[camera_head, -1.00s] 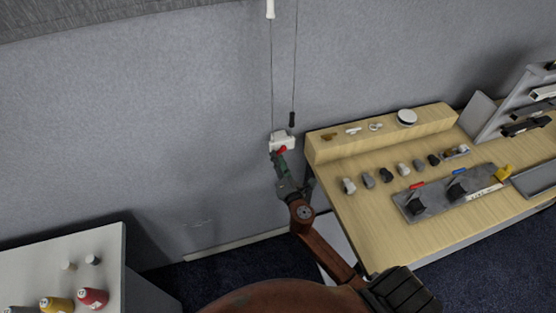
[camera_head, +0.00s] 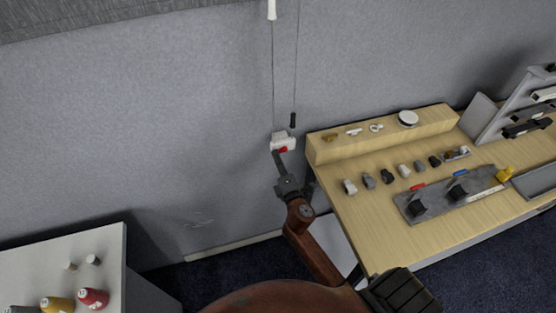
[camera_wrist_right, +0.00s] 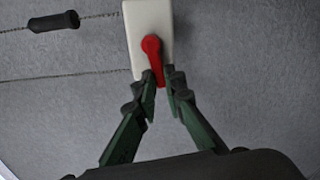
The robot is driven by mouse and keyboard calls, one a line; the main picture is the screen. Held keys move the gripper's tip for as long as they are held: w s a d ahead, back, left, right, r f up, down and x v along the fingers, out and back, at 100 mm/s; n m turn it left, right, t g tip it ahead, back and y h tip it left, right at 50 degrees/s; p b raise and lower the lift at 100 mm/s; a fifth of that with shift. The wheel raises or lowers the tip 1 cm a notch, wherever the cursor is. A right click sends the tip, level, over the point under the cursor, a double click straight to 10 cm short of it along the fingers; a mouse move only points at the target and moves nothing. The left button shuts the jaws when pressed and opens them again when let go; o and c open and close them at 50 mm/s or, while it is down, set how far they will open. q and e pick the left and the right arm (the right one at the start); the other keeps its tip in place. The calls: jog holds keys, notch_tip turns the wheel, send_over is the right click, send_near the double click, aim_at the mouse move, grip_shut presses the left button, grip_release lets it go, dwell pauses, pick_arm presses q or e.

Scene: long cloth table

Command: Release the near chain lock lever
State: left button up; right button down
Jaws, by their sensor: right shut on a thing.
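The near chain lock is a white block (camera_head: 283,140) on the grey wall, just left of the table's ledge, with a red lever (camera_head: 282,149) on its front. In the right wrist view the white block (camera_wrist_right: 150,22) stands at top centre, and the red lever (camera_wrist_right: 152,55) slants down from its pivot. My right gripper (camera_head: 279,155) reaches up to the lock from below. In the wrist view its two green-and-black fingers (camera_wrist_right: 157,88) stand on either side of the lever's lower end, closed on it. My left gripper is not in view.
Thin chains (camera_head: 272,80) run up the wall from the lock, one with a dark cylinder (camera_head: 292,120). The wooden table (camera_head: 372,235) holds several small parts and a grey tray (camera_head: 430,212). A white table (camera_head: 60,250) with spools stands lower left.

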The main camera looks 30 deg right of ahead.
jog(key=c, duration=2)
grip_release()
jog(key=v, duration=1.2)
